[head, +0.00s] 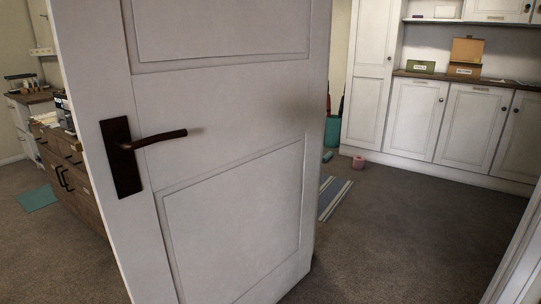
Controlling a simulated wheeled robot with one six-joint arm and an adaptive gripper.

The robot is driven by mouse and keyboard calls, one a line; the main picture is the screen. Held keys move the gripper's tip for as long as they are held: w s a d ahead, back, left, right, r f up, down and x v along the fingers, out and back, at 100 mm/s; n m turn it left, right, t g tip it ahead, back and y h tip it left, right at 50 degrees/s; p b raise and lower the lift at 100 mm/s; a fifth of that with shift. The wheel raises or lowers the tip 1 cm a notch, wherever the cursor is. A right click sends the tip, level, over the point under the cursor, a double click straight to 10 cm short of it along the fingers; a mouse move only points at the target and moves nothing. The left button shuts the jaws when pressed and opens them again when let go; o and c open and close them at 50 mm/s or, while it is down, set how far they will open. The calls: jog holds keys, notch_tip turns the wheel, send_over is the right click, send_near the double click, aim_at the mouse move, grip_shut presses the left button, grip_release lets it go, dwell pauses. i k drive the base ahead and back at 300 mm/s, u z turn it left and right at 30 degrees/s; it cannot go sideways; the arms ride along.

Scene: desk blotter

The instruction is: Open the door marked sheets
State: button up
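White cabinet doors stand along the back right in the head view. They include a left lower door (411,120), a middle lower door (470,125) and a right lower door (521,140), with small dark knobs. They look shut. Small labels show near the tops of some doors, such as the middle label (480,89), but the writing is too small to read. I cannot tell which door is marked sheets. My gripper is not in view.
A large white room door (235,100) with a dark lever handle (160,138) stands open close in front. Carpet (410,235) is clear at right. A wooden drawer unit (72,180) stands left.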

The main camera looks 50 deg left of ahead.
aim_at(475, 117)
jog(key=u, duration=0.9)
jog(key=i, duration=5.2)
jog(key=u, duration=1.15)
